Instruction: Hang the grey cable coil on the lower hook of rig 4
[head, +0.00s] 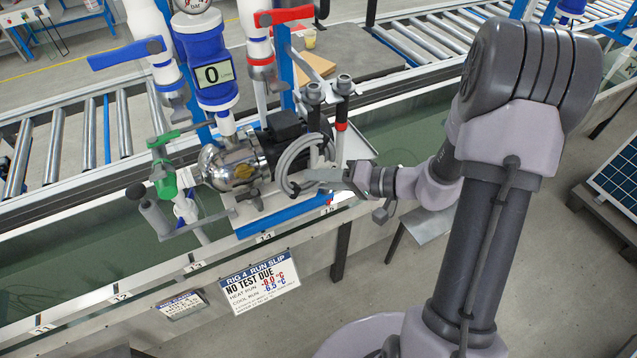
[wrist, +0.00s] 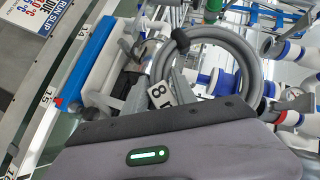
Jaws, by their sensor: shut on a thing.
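The grey cable coil (head: 290,165) is a thick loop in front of the pump at rig 4. It also shows in the wrist view (wrist: 252,62), with a black band at its upper left. My gripper (head: 308,180) is shut on the coil's lower right part in the head view. In the wrist view the fingers (wrist: 162,92) reach to the coil's near edge. Two dark round-ended posts (head: 328,90) stand just above and behind the coil. I cannot make out the lower hook, or whether the coil touches one.
The steel pump (head: 222,168) sits on a blue-edged base (head: 285,215) behind the coil. A blue gauge (head: 212,72), a red-handled valve (head: 285,16) and a green valve (head: 165,178) stand close by. The rig 4 slip (head: 262,283) hangs on the front rail.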

